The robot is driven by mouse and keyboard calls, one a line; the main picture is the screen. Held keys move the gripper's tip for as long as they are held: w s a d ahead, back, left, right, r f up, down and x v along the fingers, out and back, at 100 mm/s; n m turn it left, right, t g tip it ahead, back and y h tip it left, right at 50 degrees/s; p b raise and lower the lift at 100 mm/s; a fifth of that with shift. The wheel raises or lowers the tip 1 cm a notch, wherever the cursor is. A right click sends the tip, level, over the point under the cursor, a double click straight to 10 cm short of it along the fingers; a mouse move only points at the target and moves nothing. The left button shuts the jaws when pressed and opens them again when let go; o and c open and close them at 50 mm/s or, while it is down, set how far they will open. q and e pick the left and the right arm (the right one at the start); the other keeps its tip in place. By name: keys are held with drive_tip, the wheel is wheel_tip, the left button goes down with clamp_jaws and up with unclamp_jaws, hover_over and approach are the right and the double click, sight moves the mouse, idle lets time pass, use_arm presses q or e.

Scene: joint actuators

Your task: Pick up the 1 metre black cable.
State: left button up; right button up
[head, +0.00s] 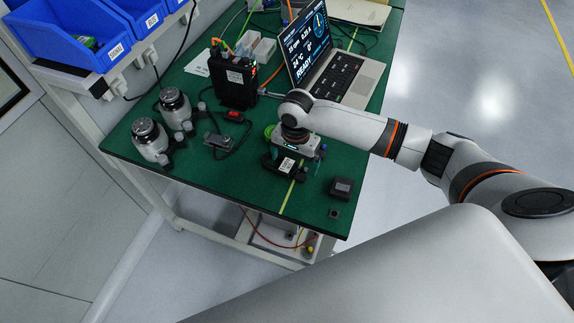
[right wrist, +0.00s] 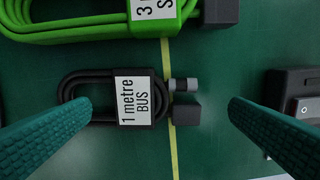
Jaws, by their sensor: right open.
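The 1 metre black cable (right wrist: 128,100) is a small coil with a white label reading "1 metre BUS", lying flat on the green table mat in the right wrist view. Its connectors point right, across a yellow line. In the head view the cable (head: 286,164) lies just below my right gripper (head: 294,158). In the right wrist view my right gripper (right wrist: 162,128) is open, with one teal finger to each side of the cable and empty space between. The fingers appear apart from the cable. My left gripper is not in view.
A green labelled cable coil (right wrist: 95,22) lies just above the black one in the right wrist view. A dark box (head: 342,188) stands near the table's right edge. A laptop (head: 325,62), a black unit (head: 233,80) and silver actuators (head: 151,141) also occupy the table.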

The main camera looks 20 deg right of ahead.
sight(289, 166)
drive_tip(key=shift+f, duration=0.7)
drive_tip(key=shift+w+f, duration=0.1)
drive_tip(key=shift+f, duration=0.5)
drive_tip(key=c, duration=1.1)
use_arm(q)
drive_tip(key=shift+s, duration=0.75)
use_arm(e)
drive_tip(key=shift+r, duration=0.15)
